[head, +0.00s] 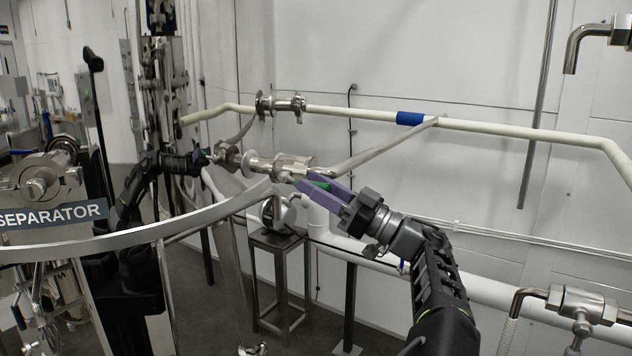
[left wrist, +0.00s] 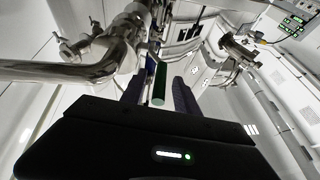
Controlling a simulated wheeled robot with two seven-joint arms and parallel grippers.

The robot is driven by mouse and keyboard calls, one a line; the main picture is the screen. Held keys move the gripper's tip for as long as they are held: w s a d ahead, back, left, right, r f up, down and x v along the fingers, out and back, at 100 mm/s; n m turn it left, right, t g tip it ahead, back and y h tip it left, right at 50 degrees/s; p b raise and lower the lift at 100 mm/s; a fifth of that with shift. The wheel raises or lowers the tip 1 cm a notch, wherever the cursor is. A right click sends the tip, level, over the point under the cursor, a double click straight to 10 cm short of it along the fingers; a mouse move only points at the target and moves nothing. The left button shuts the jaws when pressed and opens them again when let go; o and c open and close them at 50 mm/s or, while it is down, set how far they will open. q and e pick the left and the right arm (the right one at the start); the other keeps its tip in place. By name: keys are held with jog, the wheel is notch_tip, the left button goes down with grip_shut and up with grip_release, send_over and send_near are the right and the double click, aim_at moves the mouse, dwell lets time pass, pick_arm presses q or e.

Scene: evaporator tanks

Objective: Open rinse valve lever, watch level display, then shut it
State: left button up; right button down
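A steel rinse valve (head: 280,165) sits on a pipe in the middle of the head view. In the left wrist view, the green lever (left wrist: 159,84) stands between the fingertips (left wrist: 158,90), with a narrow gap on each side. The left gripper looks open around it, not pressed on it. A small panel with green lit marks (left wrist: 292,24) shows at the top right there; its reading is too small to tell.
A long pale pipe with a blue band (head: 410,118) runs along the wall. A steel stand (head: 278,240) is below the valve. Pipe fittings (head: 582,306) are at lower right.

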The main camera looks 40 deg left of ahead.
pick_arm(q)
jog(key=shift+c, duration=0.3)
grip_shut()
dwell(1.2)
